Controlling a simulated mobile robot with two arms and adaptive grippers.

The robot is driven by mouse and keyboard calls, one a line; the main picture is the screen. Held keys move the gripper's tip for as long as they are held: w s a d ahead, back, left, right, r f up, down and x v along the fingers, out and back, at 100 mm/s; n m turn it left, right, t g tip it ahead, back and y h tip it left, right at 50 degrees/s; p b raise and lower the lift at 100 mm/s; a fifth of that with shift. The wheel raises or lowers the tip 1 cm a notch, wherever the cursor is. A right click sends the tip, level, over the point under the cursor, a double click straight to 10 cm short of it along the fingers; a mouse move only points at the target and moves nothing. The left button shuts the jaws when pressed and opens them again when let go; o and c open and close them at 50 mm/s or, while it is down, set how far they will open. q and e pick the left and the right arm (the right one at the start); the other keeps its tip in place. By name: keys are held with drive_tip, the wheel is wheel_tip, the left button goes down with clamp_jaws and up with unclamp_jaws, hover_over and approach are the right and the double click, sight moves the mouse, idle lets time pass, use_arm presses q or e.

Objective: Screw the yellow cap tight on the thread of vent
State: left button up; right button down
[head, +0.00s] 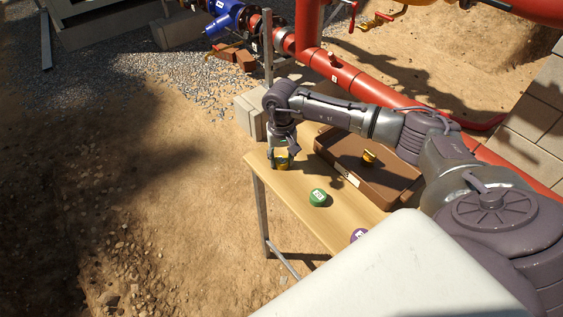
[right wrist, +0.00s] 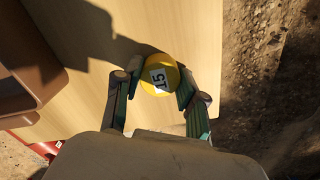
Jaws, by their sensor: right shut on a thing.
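The yellow cap (right wrist: 153,66) with a white label reading 15 is between the fingers of my right gripper (right wrist: 159,84), which is shut on it. In the head view the right gripper (head: 281,158) points down at the far left end of the wooden table (head: 262,172), with the yellow cap (head: 281,165) low between its fingers. I cannot tell whether the cap still touches the table top. The vent is not clearly identifiable; a small stub (head: 333,56) stands up on the red pipe. My left gripper is not in view.
Red pipes (head: 352,78) and concrete blocks (head: 246,112) stand beyond the table.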

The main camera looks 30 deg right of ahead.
sight(281, 159)
drive_tip(key=shift+r+p, duration=1.85)
drive_tip(key=shift+r, duration=1.7)
drive_tip(key=c, duration=1.3)
unclamp_jaws()
drive_tip(key=shift+c, duration=0.2)
clamp_jaws()
